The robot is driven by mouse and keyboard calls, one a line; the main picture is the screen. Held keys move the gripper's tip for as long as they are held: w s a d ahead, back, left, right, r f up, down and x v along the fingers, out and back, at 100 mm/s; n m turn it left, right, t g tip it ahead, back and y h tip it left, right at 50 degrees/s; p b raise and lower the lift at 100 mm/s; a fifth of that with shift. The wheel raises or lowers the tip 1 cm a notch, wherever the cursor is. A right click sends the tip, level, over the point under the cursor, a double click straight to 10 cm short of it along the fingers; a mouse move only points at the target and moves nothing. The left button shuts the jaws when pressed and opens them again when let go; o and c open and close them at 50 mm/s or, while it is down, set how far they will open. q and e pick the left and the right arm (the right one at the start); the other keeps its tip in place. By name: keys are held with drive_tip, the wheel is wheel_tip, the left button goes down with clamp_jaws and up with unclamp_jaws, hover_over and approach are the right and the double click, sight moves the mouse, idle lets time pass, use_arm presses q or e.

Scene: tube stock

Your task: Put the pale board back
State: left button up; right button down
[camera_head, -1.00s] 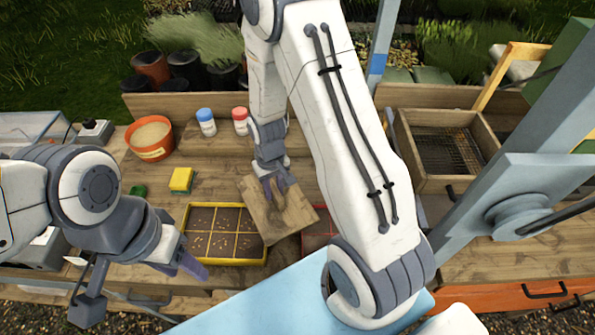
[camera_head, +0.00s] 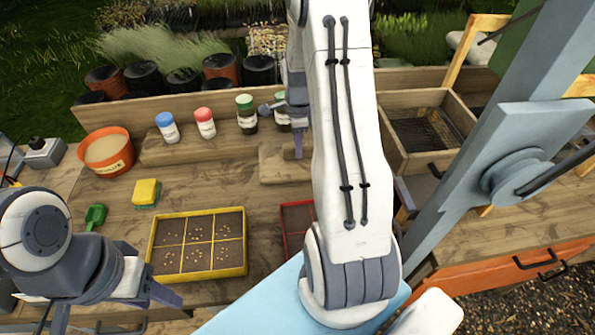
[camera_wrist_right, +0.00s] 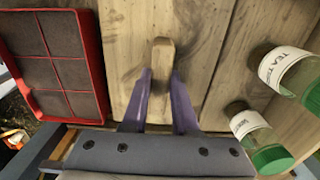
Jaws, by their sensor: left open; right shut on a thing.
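The pale board (camera_head: 275,166) is a square of light wood in front of the jars in the head view, partly hidden by my right arm. My right gripper (camera_head: 298,150) is above it. In the right wrist view my right gripper (camera_wrist_right: 160,82) is shut on the board's upright wooden grip (camera_wrist_right: 163,52), with the board (camera_wrist_right: 205,45) behind it. The board looks level; I cannot tell whether it touches the bench. My left gripper (camera_head: 115,308) is open and empty at the front left, near the yellow seed tray.
A yellow-rimmed seed tray (camera_head: 243,245) and a partly hidden red tray (camera_head: 284,232) stand in front. Green-lidded jars (camera_head: 247,118), a red-capped bottle (camera_head: 205,124) and a blue-capped bottle (camera_head: 168,128) stand behind. A yellow sponge (camera_head: 146,193) lies left. A mesh-bottomed box (camera_head: 410,158) stands right.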

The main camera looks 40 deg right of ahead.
sight(298, 164)
wheel_tip(298, 164, down, 7)
drive_tip(key=shift+f+p, duration=0.1)
drive_tip(key=shift+p, duration=0.55)
drive_tip(key=shift+f, duration=0.25)
drive_tip(key=shift+f, duration=0.15)
drive_tip(key=c, duration=0.7)
unclamp_jaws()
